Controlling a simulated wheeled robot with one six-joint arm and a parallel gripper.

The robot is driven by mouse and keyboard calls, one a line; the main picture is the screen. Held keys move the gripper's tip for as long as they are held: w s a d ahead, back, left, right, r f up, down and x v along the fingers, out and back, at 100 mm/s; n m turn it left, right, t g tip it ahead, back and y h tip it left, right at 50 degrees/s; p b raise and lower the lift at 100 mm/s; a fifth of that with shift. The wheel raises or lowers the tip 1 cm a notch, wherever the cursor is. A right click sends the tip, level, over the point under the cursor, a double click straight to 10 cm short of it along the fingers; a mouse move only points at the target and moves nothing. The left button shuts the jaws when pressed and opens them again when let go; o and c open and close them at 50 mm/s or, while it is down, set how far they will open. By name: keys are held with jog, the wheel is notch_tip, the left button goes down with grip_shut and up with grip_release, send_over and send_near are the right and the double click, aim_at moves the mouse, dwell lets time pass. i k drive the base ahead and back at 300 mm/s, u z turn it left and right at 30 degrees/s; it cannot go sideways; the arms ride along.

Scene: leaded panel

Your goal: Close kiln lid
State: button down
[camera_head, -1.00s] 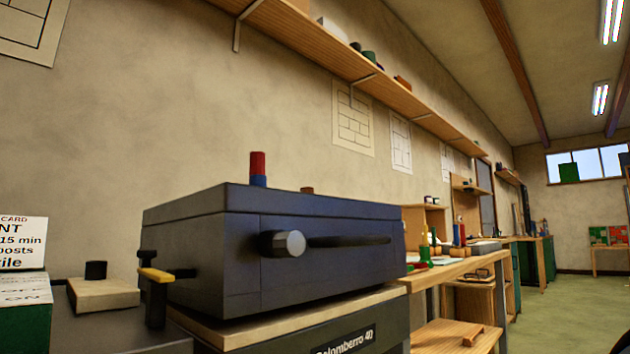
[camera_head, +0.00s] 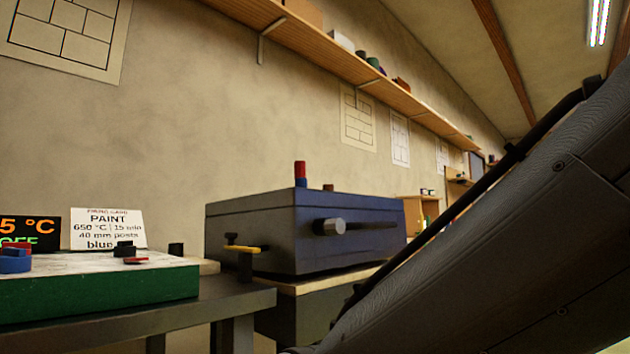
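The kiln (camera_head: 262,237) is a dark blue-grey box on a pale-topped stand, near the middle of the head view. Its lid (camera_head: 275,203) is the upper slab and lies flat on the body, with no visible gap on the sides I see. A round knob and a dark bar handle (camera_head: 330,227) are on its right-hand face. A yellow-topped lever (camera_head: 246,250) stands at its near left corner. A red and blue cylinder (camera_head: 300,174) stands on top. My gripper is not in view.
A bench (camera_head: 240,297) at left carries a green and white box (camera_head: 100,290), a firing card (camera_head: 108,228) reading PAINT, and a display showing degrees. A long wall shelf (camera_head: 340,63) runs above. My dark arm link covers the lower right.

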aim_at(286, 226)
jog(key=u, duration=0.15)
jog(key=i, duration=0.7)
jog(key=z, duration=0.55)
jog(key=i, duration=0.55)
jog(key=z, duration=0.45)
